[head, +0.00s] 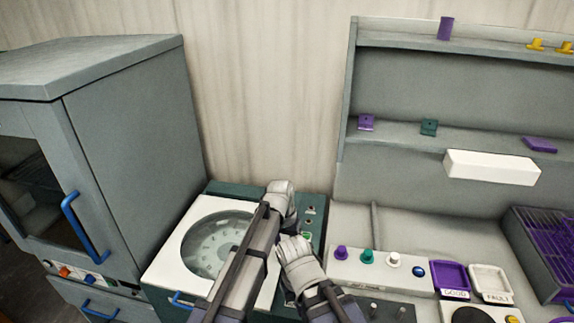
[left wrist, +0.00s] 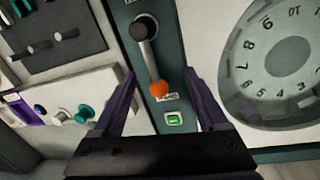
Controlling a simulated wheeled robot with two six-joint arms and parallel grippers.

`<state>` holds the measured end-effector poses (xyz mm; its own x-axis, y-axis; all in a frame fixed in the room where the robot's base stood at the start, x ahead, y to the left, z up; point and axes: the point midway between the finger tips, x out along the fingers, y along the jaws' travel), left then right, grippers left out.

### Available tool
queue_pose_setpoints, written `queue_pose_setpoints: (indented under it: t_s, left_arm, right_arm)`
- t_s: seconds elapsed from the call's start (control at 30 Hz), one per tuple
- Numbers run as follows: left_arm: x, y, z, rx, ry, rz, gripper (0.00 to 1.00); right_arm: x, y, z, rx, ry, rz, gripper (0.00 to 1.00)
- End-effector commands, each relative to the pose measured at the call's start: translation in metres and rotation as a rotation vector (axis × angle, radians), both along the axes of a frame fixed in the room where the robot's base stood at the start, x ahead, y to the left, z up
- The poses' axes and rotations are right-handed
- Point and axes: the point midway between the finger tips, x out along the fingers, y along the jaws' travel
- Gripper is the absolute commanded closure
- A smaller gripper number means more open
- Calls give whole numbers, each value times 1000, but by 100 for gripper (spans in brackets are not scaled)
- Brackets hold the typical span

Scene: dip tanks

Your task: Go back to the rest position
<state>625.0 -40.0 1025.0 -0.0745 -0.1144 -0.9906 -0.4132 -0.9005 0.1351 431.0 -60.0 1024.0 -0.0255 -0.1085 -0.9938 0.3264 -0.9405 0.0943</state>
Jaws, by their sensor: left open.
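My left arm reaches in from the bottom middle of the head view and folds back toward me at the wrist, over the right side of the dial machine (head: 165,262). In the left wrist view my left gripper (left wrist: 160,78) is open, its two purple fingers apart with nothing between them. Beyond the fingers is a dark green panel with a silver lever (left wrist: 151,58), a black knob at one end and an orange knob (left wrist: 159,90) at the other. A lit green button (left wrist: 174,119) is beside it. The fingertips are hidden in the head view. My right gripper is not in view.
A grey cabinet (head: 130,150) with a blue handle stands at the left. At the right are a knob panel (head: 380,272), a purple tray (head: 451,279), a white tray (head: 490,283), a purple rack (head: 545,245) and a shelf unit (head: 440,90) with a white box (head: 490,167).

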Motion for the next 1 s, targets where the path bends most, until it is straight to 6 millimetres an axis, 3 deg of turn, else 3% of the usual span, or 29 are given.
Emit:
queue_pose_setpoints:
  t_s: [0.03, 0.2, 0.3, 0.4, 0.53, 1.0]
  left_arm:
    - [-45, 19, -8, 30, -5, 13, 24]
    - [-130, 64, -20, 133, -29, 61, 24]
    - [-164, 84, -24, 179, -41, 83, 24]
    - [-185, 97, -25, 210, -49, 98, 24]
    - [-195, 101, -24, 229, -50, 96, 24]
    - [-194, 100, -24, 231, -49, 95, 24]
  right_arm:
    - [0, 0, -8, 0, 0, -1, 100]
    - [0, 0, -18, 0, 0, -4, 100]
    - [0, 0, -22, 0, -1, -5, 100]
    - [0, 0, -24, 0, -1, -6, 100]
    - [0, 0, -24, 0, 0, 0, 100]
    - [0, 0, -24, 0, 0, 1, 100]
